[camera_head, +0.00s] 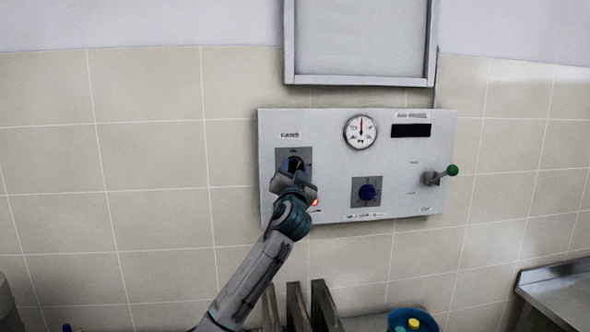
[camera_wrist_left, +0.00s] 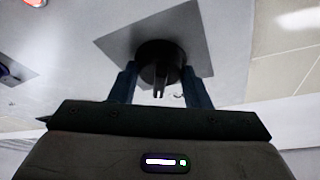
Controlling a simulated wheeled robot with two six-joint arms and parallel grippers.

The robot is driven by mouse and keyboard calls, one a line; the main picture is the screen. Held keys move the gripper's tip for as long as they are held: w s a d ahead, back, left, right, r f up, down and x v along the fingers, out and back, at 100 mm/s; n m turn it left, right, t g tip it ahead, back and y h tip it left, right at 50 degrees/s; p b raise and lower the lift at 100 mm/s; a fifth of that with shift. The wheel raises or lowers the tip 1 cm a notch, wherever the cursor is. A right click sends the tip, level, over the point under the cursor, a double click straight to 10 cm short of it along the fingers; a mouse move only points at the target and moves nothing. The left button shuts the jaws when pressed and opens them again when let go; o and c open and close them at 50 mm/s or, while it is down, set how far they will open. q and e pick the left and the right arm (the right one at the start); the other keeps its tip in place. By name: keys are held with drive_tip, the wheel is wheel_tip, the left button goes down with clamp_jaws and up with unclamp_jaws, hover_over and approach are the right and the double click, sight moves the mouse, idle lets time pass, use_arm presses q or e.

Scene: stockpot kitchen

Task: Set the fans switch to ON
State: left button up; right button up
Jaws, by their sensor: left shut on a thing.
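The fans switch (camera_head: 293,162) is a dark rotary knob on a grey square plate, under a "FANS" label at the left of the white wall panel (camera_head: 330,128). My left gripper (camera_head: 292,172) is at the switch and covers most of it in the head view. In the left wrist view the black knob (camera_wrist_left: 160,55) sits between the two blue fingers of my left gripper (camera_wrist_left: 160,88), which are shut on it. The knob's pointer setting cannot be read clearly. My right gripper is in neither view.
The panel also carries a round gauge (camera_head: 361,131), a dark display (camera_head: 411,130), a blue knob (camera_head: 367,192) and a green-tipped lever (camera_head: 452,170). A red light (camera_head: 315,202) glows beside my gripper. Dark upright slats (camera_head: 297,306) and a blue container (camera_head: 412,320) stand below.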

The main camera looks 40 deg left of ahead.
use_arm(q)
drive_tip(key=m, duration=0.1)
drive_tip(key=m+h+p, duration=0.1)
drive_tip(key=m+h, duration=0.1)
drive_tip(key=shift+r+m+t+p, duration=0.25)
drive_tip(key=shift+m+t+p, duration=0.05)
drive_tip(key=shift+m+p, duration=0.1)
drive_tip(key=shift+s+m+h+p, duration=0.1)
drive_tip(key=shift+m+h+p, duration=0.25)
drive_tip(key=shift+m, duration=0.75)
drive_tip(key=m+h, duration=0.1)
drive_tip(key=m, duration=0.3)
drive_tip(key=shift+h, duration=0.35)
drive_tip(key=shift+m+g+h, duration=0.5)
drive_tip(key=shift+m+g, duration=0.3)
drive_tip(key=shift+m, duration=1.1)
drive_tip(key=shift+f, duration=0.1)
drive_tip(key=o, duration=1)
